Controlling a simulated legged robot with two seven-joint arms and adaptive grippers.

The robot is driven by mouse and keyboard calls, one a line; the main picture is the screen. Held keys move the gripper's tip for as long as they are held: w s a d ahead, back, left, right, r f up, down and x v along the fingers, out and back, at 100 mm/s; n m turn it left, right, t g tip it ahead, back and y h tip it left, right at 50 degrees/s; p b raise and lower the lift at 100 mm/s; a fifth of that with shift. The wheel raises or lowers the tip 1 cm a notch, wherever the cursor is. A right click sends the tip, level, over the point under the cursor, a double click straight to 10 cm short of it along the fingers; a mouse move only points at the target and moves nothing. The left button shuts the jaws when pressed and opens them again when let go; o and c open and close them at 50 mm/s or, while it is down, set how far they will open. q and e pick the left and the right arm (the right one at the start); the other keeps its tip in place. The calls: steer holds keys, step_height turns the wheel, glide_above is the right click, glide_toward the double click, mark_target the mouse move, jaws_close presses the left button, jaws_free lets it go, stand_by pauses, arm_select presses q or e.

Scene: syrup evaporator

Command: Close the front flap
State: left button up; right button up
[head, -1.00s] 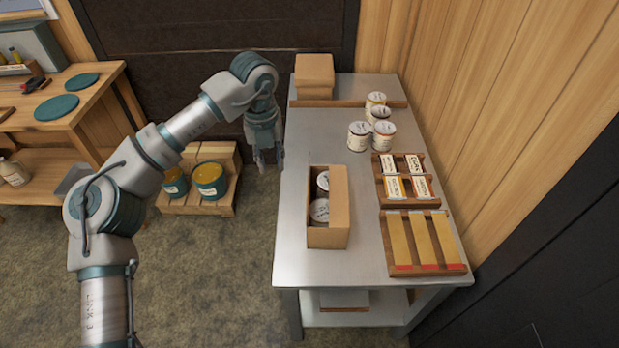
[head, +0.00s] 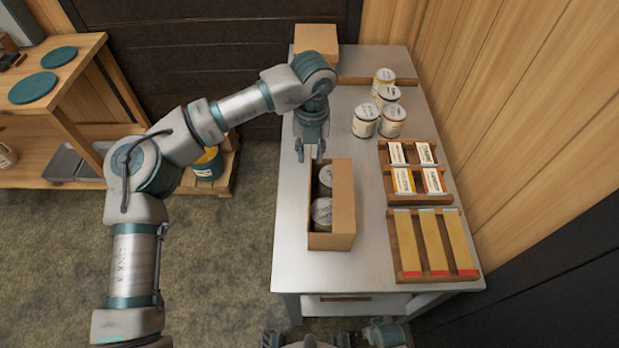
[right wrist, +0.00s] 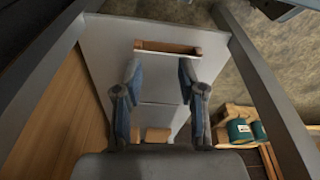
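An open cardboard box (head: 343,207) stands on the metal table, with white-lidded cans (head: 322,212) inside. Its right side panel stands tall; its near end face (head: 330,241) is upright. I cannot tell for sure which panel is the front flap. My left gripper (head: 311,156) is above the table just beyond the box's far end, pointing down, with its fingers apart and nothing between them. My right gripper (right wrist: 160,75) shows in the right wrist view with its fingers wide apart and empty, facing the shelf under the table. Parts of my right arm show at the head view's bottom edge.
Several loose cans (head: 377,117) stand on the table (head: 294,258) beyond the box, to the right. A rack of small cartons (head: 417,172) and a slatted tray (head: 433,245) lie to its right. A cardboard stack (head: 316,42) is at the far end. The table's near part is clear.

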arm_select(q)
step_height(320, 180, down, 12)
steer(key=shift+w+r+b, duration=0.1)
steer(key=shift+w+b, duration=0.05)
steer(key=shift+b, duration=0.3)
arm_select(e)
steer(key=r, duration=0.2)
steer(key=shift+w+r, duration=0.35)
steer(key=shift+w, duration=0.05)
arm_select(q)
jaws_close()
